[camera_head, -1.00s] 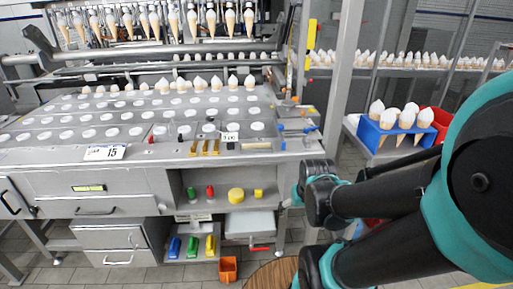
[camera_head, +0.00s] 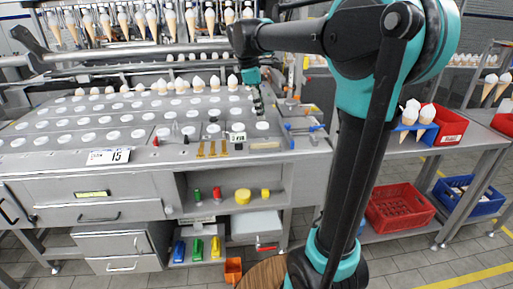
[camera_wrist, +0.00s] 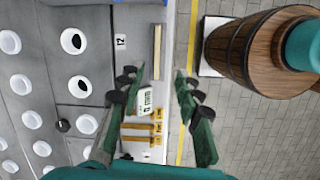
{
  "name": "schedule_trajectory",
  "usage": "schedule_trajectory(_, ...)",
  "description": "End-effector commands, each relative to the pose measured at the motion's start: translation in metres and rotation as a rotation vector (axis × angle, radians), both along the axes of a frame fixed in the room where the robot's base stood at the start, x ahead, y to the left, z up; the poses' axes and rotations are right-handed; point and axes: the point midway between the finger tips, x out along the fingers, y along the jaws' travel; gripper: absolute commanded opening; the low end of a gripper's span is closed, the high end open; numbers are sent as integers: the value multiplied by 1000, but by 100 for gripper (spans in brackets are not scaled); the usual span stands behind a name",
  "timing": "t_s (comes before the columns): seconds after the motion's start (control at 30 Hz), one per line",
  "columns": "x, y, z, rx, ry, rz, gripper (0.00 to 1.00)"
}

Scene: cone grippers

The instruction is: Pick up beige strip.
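The beige strip (camera_head: 264,144) is a thin flat bar lying near the front edge of the grey machine top, to the right of several small golden pieces (camera_head: 212,149). In the wrist view the strip (camera_wrist: 157,52) appears upright in the picture, ahead of my fingertips. My gripper (camera_head: 258,106) hangs over the machine top, above and behind the strip. In the wrist view my gripper (camera_wrist: 157,85) has its green fingers spread wide with nothing between them.
Small clear and dark knobs (camera_head: 188,131) stand left of the strip. White round holes (camera_head: 100,118) cover the machine top. A white label (camera_wrist: 145,100) and the golden pieces (camera_wrist: 143,127) lie near the strip. A wooden barrel (camera_wrist: 235,50) stands beyond the machine edge.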

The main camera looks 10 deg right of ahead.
Motion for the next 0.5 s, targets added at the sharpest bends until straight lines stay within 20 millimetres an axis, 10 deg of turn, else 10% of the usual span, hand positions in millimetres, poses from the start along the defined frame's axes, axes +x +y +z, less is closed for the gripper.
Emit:
schedule_trajectory(0.2,13,13,36,-45,77,165,34)
schedule_trajectory(0.5,13,1,-9,-46,80,174,34)
